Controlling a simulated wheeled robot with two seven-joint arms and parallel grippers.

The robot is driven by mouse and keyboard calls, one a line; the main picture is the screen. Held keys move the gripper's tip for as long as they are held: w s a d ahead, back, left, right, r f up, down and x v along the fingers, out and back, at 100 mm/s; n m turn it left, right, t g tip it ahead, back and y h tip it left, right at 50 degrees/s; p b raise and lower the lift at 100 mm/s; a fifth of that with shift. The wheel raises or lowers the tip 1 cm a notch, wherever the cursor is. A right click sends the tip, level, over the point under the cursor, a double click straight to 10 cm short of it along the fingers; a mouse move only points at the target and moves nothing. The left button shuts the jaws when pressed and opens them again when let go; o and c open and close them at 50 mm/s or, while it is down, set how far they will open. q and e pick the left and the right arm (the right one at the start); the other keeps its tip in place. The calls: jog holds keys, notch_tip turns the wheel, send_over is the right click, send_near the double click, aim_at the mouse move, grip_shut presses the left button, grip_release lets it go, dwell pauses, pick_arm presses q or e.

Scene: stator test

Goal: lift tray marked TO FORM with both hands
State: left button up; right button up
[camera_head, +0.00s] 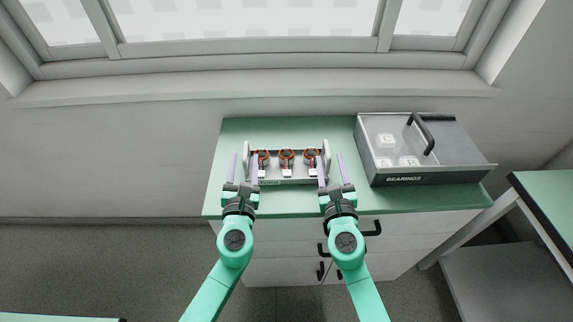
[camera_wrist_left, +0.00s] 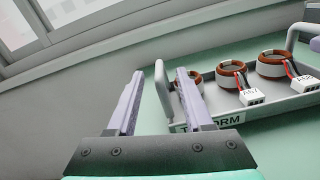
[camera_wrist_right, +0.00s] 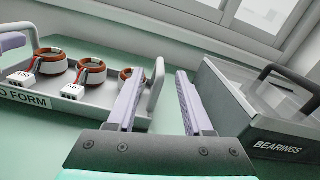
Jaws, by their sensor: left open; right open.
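The tray marked TO FORM (camera_head: 290,181) sits on the green top of a cabinet and holds three copper-wound stators (camera_head: 287,157) with white tags. It has a light handle at each end. In the left wrist view its left handle (camera_wrist_left: 161,88) shows between my open fingers. My left gripper (camera_head: 240,168) is open at the tray's left end. My right gripper (camera_head: 331,170) is open at the tray's right end. In the right wrist view the right handle (camera_wrist_right: 156,84) shows beside and between the fingers. I cannot tell whether any finger touches a handle.
A grey case labelled BEARINGS (camera_head: 404,180) with a clear lid and black handle stands on the cabinet top (camera_head: 235,132), close to the right of my right gripper. A wall and window rise behind. Another green-topped table (camera_head: 548,195) is at the far right.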

aim_at(245, 147)
pick_arm(q)
jog(key=w, duration=0.5)
jog(key=shift+a, duration=0.15)
pick_arm(e)
jog(key=w, duration=0.5)
jog(key=shift+a, duration=0.15)
pick_arm(q)
grip_shut()
pick_arm(e)
grip_shut()
dwell(0.3)
